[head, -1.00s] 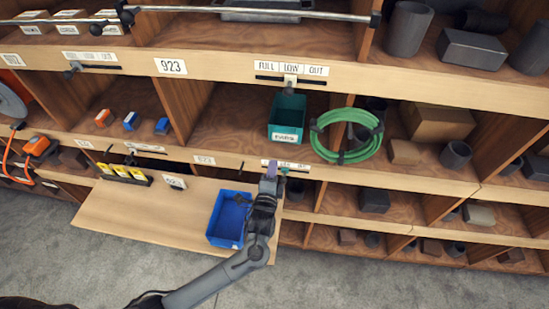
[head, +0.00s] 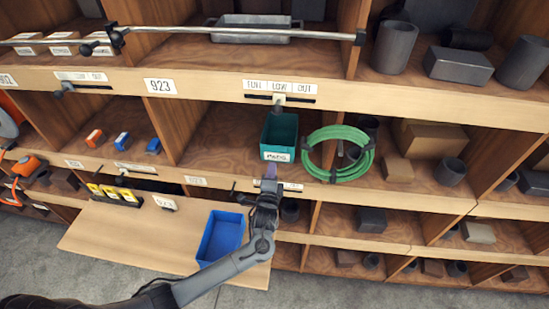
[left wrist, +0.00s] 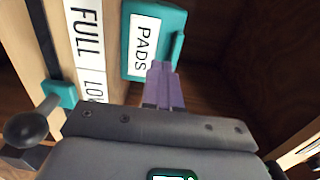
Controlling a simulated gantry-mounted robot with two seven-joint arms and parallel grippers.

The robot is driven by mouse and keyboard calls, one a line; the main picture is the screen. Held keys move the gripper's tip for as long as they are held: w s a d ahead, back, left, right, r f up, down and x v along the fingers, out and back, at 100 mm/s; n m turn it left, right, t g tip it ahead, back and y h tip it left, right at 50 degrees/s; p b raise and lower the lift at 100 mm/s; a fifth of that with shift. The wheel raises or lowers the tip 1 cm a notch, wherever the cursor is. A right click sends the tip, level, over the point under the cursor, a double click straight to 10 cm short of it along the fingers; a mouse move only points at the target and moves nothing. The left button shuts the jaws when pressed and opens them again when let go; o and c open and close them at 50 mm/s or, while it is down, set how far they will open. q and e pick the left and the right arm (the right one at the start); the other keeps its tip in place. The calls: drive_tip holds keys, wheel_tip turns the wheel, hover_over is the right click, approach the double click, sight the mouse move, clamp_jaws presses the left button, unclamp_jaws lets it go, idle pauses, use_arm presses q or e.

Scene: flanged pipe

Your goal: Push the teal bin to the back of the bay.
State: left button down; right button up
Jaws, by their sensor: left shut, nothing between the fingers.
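The teal bin (head: 279,137) stands upright in the middle-shelf bay under the 923 rail, with its white PADS label facing out, near the bay's front edge. Bay floor shows behind and to its left. My left gripper (head: 269,173) is shut and empty, just below and in front of the bin's label. In the left wrist view, the purple fingers (left wrist: 163,84) overlap the lower edge of the teal bin (left wrist: 171,22) beside the PADS label. I cannot tell whether they touch it. My right gripper is not in view.
A green hose coil (head: 312,158) sits close to the bin's right. A blue bin (head: 221,238) stands on the pull-out board (head: 130,232) below. A rail with a slider and FULL, LOW, OUT labels (head: 280,87) runs above the bay opening.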

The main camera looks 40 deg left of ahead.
sight(275, 149)
use_arm(q)
drive_tip(key=shift+x, duration=3.05)
drive_tip(key=b+x, duration=0.1)
drive_tip(key=x, duration=0.3)
drive_tip(key=shift+w+a+b, duration=0.1)
drive_tip(key=shift+w+b, duration=0.15)
drive_tip(key=shift+b, duration=0.1)
drive_tip(key=shift+s, duration=0.1)
